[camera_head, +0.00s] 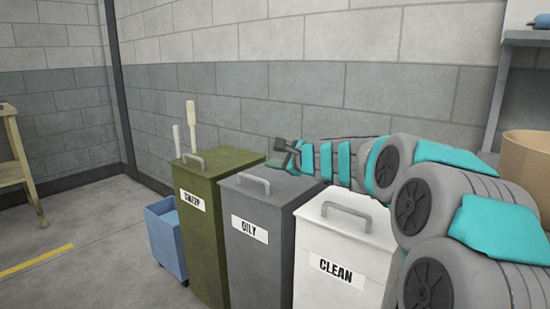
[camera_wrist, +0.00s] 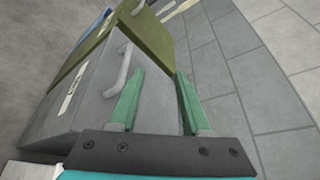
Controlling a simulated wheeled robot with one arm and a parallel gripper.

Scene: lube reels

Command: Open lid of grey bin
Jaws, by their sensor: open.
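The grey bin (camera_head: 253,245) is labelled OILY and stands between a green bin and a white bin. Its lid is down, with a grey handle (camera_head: 248,182) on top toward the front. My gripper (camera_head: 284,152) is above the rear part of the grey lid, near the wall. In the wrist view my gripper (camera_wrist: 158,85) shows two green fingers spread apart with nothing held between them. The grey bin's lid (camera_wrist: 100,98) lies beneath and left of the fingers, and its handle (camera_wrist: 124,68) is beside the left finger, apart from it.
The green bin (camera_head: 205,235) stands left of the grey one and the white CLEAN bin (camera_head: 340,262) right of it, both lidded. The block wall (camera_head: 300,95) is close behind. Open floor lies at left.

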